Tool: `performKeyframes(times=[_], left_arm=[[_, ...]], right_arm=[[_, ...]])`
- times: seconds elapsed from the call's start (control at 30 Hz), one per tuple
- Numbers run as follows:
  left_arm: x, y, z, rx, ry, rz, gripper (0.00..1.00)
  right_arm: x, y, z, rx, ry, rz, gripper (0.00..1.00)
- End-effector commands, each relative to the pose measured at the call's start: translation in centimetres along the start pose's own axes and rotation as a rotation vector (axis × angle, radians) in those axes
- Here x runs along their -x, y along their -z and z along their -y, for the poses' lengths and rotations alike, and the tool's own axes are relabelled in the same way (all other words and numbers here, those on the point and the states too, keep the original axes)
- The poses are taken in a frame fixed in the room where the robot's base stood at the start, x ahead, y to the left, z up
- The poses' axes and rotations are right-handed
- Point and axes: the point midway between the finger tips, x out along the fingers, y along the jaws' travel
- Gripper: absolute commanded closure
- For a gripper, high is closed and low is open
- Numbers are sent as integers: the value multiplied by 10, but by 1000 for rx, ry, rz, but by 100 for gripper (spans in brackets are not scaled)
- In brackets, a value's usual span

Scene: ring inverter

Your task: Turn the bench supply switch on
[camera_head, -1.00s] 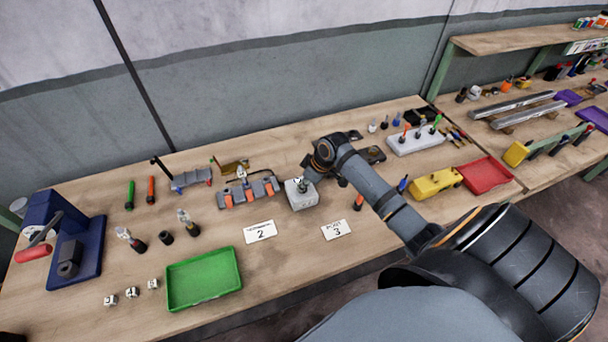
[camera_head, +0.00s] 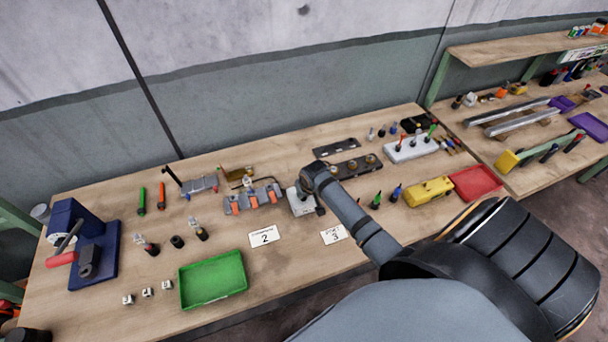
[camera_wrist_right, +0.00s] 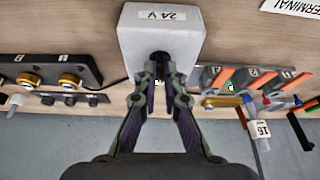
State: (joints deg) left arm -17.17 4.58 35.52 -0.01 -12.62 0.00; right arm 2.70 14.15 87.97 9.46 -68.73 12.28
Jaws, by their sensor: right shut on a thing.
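The bench supply is a pale grey-white box marked "24 V" (camera_wrist_right: 160,30); in the head view the box (camera_head: 301,206) stands mid-bench, partly behind my right wrist. Its dark switch (camera_wrist_right: 160,57) shows on the box face in the wrist view, between my right fingertips. My right gripper (camera_wrist_right: 161,76) is at the box, its fingers drawn in and shut on the switch. The fingers hide part of the switch, so I cannot tell its position. My left gripper is not in view.
A terminal block with orange levers (camera_head: 254,197) stands close left of the supply. A dark strip with brass posts (camera_head: 352,167) lies to its right. Cards (camera_head: 264,237) and a green tray (camera_head: 212,279) lie in front. A yellow block (camera_head: 428,191) is further right.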

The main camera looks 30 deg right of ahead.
Motion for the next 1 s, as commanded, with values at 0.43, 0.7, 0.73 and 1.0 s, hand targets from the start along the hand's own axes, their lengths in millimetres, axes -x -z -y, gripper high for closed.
performKeyframes(times=[0.43, 0.7, 0.73, 1.0], left_arm=[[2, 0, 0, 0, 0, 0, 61], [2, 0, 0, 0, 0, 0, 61], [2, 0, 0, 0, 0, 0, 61], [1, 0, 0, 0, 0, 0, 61]], right_arm=[[1, 2, 0, -42, -16, -4, 100], [1, 2, 0, -41, -16, -3, 82], [0, 1, 0, -41, -16, -3, 78], [0, 1, 0, -40, -16, -1, 69]])
